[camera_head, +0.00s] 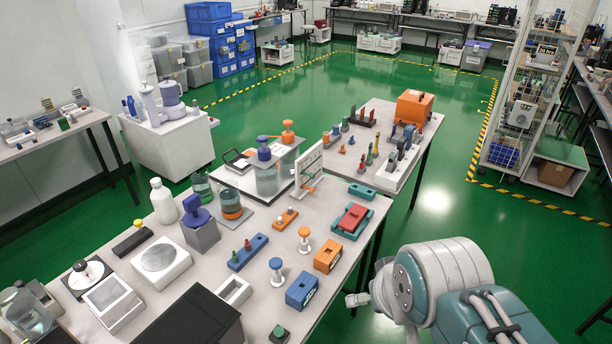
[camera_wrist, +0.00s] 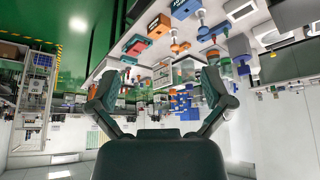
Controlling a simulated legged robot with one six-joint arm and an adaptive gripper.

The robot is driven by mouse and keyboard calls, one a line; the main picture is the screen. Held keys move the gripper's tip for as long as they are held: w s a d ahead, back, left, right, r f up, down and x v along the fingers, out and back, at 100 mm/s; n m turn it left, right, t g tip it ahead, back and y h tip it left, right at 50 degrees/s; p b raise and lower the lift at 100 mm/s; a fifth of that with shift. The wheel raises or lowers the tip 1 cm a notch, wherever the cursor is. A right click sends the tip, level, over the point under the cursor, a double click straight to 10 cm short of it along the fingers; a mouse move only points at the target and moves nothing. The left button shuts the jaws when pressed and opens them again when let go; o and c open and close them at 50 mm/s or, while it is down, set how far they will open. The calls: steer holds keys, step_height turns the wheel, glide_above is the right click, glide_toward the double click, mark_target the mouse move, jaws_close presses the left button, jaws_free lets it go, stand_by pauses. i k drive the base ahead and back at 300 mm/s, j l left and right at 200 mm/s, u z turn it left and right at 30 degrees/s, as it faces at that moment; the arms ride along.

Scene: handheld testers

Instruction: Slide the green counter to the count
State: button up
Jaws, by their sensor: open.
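I cannot tell for certain which piece is the green counter. A blue bar (camera_head: 248,252) on the near table carries a small green peg (camera_head: 247,244) and a reddish peg beside it. An upright white frame with rows of small marks (camera_head: 309,167) stands at the table's far side; no green counter can be made out on it. My gripper (camera_wrist: 162,88) is open and empty in the wrist view, its dark fingers spread wide. In the head view my arm is at the right, beyond the table's right edge and apart from all the testers.
An orange block (camera_head: 327,256), a blue block (camera_head: 302,291) and a red-topped teal tester (camera_head: 352,220) stand near the table's right edge. A black box (camera_head: 190,322) fills the front. A second table with an orange box (camera_head: 414,106) stands behind.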

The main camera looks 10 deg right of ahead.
mark_target(312, 175)
steer(key=i+l+u, duration=0.1)
steer(key=i+l, duration=0.8)
steer(key=i, duration=0.1)
